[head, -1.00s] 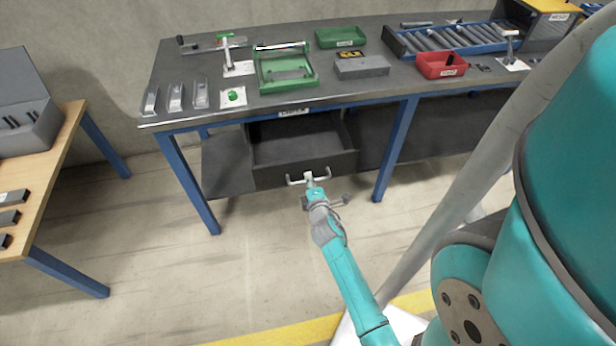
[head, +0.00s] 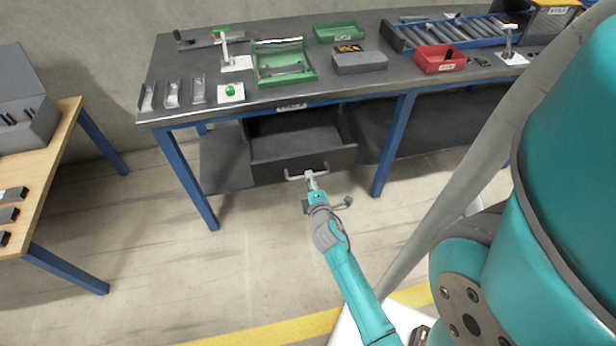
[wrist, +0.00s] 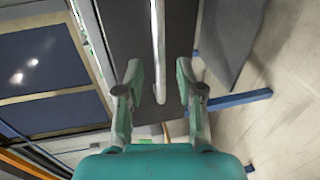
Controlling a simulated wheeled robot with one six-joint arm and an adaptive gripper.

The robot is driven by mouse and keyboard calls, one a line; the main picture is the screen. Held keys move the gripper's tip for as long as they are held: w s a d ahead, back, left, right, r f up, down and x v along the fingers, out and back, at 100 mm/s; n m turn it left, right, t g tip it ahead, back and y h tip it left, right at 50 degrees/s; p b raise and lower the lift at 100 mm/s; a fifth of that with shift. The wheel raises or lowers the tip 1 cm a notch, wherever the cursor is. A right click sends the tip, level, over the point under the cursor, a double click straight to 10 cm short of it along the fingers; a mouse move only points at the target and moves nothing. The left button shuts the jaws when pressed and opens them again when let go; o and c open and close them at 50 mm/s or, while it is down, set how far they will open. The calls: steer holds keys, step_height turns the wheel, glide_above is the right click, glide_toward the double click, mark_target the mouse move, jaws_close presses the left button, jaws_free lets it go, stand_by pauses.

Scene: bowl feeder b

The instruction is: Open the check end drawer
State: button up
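The drawer (head: 300,162) under the dark bench stands pulled out, and its empty-looking inside shows from above. Its pale bar handle (head: 293,178) is on the front face. My gripper (head: 311,184) is right at the handle, on the near side. In the wrist view my gripper (wrist: 158,88) has its two fingers spread apart. The handle bar (wrist: 158,45) runs lengthwise between the lines of the fingers, with a gap on each side. The drawer's label (head: 291,107) on the bench edge is too small to read.
The bench (head: 225,110) carries a green fixture (head: 285,75), a green tray (head: 339,32), a red bin (head: 440,62) and a roller conveyor (head: 445,35). Blue legs (head: 188,180) flank the drawer. A wooden table (head: 50,180) is at left. The floor in front is clear.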

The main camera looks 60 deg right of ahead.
steer(key=v, duration=0.8)
steer(key=shift+s+a, duration=0.2)
steer(key=shift+a, duration=0.1)
steer(key=s+a+r+m+t+y, duration=0.1)
steer(key=s+a+t+y, duration=0.15)
steer(key=a, duration=0.65)
steer(key=s+a+r+m+t+y, duration=0.1)
steer(key=s+a+m+y, duration=0.15)
steer(key=a, duration=0.75)
steer(key=s+a+r+m+t+y, duration=0.1)
steer(key=s+a+r+m+y, duration=0.3)
steer(key=s+a+r, duration=0.6)
step_height(320, 180, up, 3)
steer(key=s+y, duration=0.2)
steer(key=shift+s+m+y, duration=0.35)
steer(key=shift+y, duration=0.05)
